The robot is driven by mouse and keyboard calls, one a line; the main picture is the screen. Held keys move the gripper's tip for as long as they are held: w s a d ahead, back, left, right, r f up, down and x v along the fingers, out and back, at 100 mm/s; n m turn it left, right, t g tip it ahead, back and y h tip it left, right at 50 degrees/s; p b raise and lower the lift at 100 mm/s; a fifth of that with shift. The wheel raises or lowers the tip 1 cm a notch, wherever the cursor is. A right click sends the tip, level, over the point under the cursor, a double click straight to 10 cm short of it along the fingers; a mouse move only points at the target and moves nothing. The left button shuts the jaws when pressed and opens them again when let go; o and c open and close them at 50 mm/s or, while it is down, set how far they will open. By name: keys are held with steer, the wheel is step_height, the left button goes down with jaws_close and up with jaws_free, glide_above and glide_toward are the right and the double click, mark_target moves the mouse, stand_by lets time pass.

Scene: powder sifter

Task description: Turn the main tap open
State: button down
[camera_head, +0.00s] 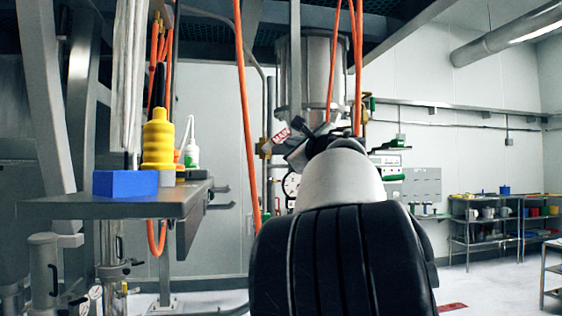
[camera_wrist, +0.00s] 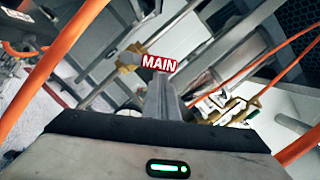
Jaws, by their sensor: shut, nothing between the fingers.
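A red MAIN tag (camera_wrist: 159,64) with white letters shows in the wrist view, right at the tip of my gripper (camera_wrist: 160,82). Brass fittings (camera_wrist: 130,60) on a pipe sit just left of the tag. In the head view the MAIN tag (camera_head: 282,136) hangs tilted beside the brass fitting (camera_head: 263,147) on the thin vertical pipe. My gripper (camera_head: 290,150) is there too, largely hidden by my own arm. Its fingers look closed together, with nothing between them. I cannot tell whether they touch the tap, and its handle is not clearly visible.
Orange hoses (camera_head: 247,110) hang close by, and one (camera_wrist: 50,70) crosses the wrist view's left side. A steel vessel (camera_head: 318,75) stands behind my arm. A grey shelf (camera_head: 150,209) at left holds a blue block (camera_head: 125,184) and a yellow stack (camera_head: 158,140).

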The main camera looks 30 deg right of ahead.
mark_target(284, 132)
steer(key=r+n, duration=0.1)
steer(key=n, duration=0.1)
steer(key=r+n+y, duration=0.1)
steer(key=n, duration=0.1)
steer(key=a+r+n, duration=0.1)
steer(key=n, duration=0.1)
steer(key=shift+w+a+g, duration=0.1)
steer(key=shift+w+g, duration=0.1)
steer(key=shift+g, duration=0.2)
steer(key=n, duration=0.1)
steer(key=a+r+n, duration=0.1)
steer(key=n, duration=0.1)
steer(key=shift+w+a+r+g+y, duration=0.2)
steer(key=shift+w+a+g+y, duration=0.1)
steer(key=shift+a+g, duration=0.1)
steer(key=shift+a, duration=0.1)
